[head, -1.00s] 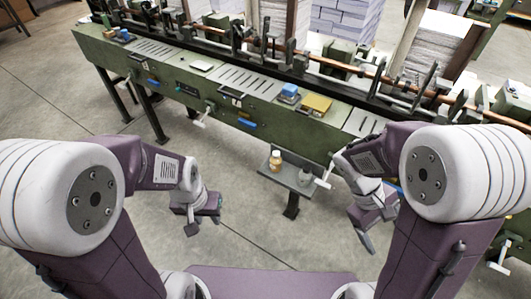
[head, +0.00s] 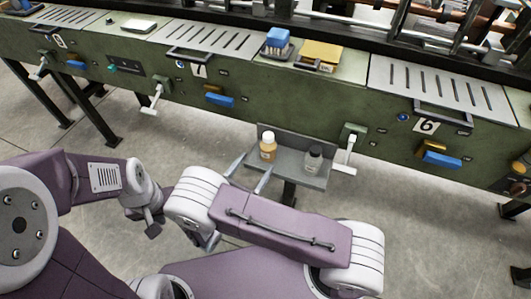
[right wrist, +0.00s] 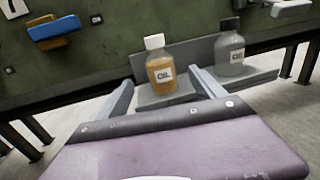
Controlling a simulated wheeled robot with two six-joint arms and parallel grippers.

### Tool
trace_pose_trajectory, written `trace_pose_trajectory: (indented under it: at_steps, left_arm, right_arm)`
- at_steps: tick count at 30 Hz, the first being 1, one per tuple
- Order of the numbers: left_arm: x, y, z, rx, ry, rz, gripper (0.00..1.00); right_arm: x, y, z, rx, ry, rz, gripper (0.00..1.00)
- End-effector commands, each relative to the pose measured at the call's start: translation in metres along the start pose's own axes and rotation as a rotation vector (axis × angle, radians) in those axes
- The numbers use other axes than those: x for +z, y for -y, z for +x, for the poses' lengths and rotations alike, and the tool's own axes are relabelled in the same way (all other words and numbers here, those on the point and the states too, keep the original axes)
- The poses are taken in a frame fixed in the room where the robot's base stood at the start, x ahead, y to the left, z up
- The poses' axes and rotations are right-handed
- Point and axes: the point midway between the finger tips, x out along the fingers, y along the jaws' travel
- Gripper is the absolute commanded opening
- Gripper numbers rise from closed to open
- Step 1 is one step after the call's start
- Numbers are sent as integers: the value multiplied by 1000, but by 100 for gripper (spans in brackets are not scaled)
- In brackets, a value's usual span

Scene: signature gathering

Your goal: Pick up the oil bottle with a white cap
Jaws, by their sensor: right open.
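The oil bottle with a white cap (head: 268,146) holds amber oil and stands upright on a small grey shelf (head: 310,181) below the green machine. It also shows in the right wrist view (right wrist: 161,67), with its OIL label facing me. A grey oil bottle with a dark cap (head: 313,160) stands to its right, also in the right wrist view (right wrist: 230,48). My right gripper (head: 250,172) is open, its two fingers pointing at the white-capped bottle. The bottle appears between the fingertips in the right wrist view, nothing gripped. My left gripper (head: 153,228) hangs low at left; its jaws are unclear.
The long green machine (head: 320,105) runs across the back, with blue handles and crank levers. A white crank (head: 346,154) stands close to the shelf's right end. The shelf has a raised back plate. Open concrete floor lies at the right.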

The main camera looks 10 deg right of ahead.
Motion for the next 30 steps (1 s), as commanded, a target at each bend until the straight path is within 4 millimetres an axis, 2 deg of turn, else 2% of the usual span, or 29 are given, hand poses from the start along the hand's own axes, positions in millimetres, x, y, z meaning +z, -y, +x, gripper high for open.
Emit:
trace_pose_trajectory:
  at_steps: [2,9,14,22,29,30]
  left_arm:
    - [0,0,0,0,-1,0,36]
    - [0,0,7,0,-1,0,36]
    - [0,0,8,0,-1,0,36]
    - [2,0,20,0,0,0,36]
    - [2,0,20,0,0,0,36]
    - [2,0,20,0,0,0,36]
  right_arm:
    - [1,0,4,-3,-1,1,79]
    - [1,1,38,-7,-2,1,79]
    - [1,1,44,-6,-2,2,79]
    - [1,3,88,-8,-3,3,79]
    - [3,2,92,-4,-2,2,79]
    - [3,2,92,-4,-2,2,76]
